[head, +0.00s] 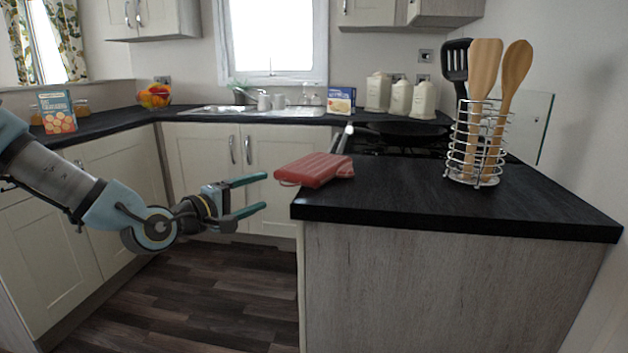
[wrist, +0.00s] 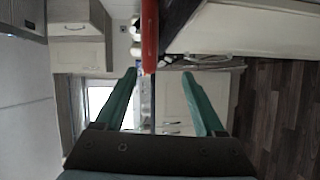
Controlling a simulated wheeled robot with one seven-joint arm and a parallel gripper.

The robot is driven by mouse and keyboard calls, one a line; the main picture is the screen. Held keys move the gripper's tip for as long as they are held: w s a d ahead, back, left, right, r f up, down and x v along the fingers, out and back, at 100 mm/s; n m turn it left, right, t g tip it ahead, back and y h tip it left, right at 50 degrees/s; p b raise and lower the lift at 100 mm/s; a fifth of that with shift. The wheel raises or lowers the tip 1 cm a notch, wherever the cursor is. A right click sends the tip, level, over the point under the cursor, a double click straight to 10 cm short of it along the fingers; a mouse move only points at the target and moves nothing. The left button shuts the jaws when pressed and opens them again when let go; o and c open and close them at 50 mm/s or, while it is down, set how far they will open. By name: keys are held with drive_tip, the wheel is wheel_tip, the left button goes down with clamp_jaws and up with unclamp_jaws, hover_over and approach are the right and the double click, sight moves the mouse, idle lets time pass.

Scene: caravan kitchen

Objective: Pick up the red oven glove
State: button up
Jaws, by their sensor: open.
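The red oven glove (head: 315,169) lies on the near left corner of the dark worktop, with its left end sticking out past the edge. My gripper (head: 258,194) is open and empty, to the left of the glove and slightly lower, with its fingers pointing right towards it and a gap between them. In the wrist view the glove shows edge-on as a red strip (wrist: 149,38) at the top, beyond the green fingertips (wrist: 158,73) and roughly between them.
A wire utensil holder (head: 474,150) with wooden spoons stands on the worktop (head: 420,195) to the right. A pan (head: 405,128) sits on the hob behind the glove. The floor (head: 225,290) left of the counter end is clear.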

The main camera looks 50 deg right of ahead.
sight(284, 176)
drive_tip(key=shift+h, duration=0.5)
drive_tip(key=d, duration=0.2)
drive_tip(key=d+r, duration=0.1)
drive_tip(key=d, duration=0.2)
drive_tip(key=shift+d+r, duration=0.3)
drive_tip(key=shift+d, duration=0.1)
drive_tip(key=shift+w+d+f+p, duration=0.2)
drive_tip(key=shift+d+p, duration=0.15)
drive_tip(key=shift+d, duration=1.1)
drive_tip(key=shift+w+d+f+p, duration=0.15)
drive_tip(key=shift+d+p, duration=0.15)
drive_tip(key=shift+d, duration=1.15)
drive_tip(key=shift+r, duration=0.1)
drive_tip(key=shift+c, duration=0.3)
clamp_jaws()
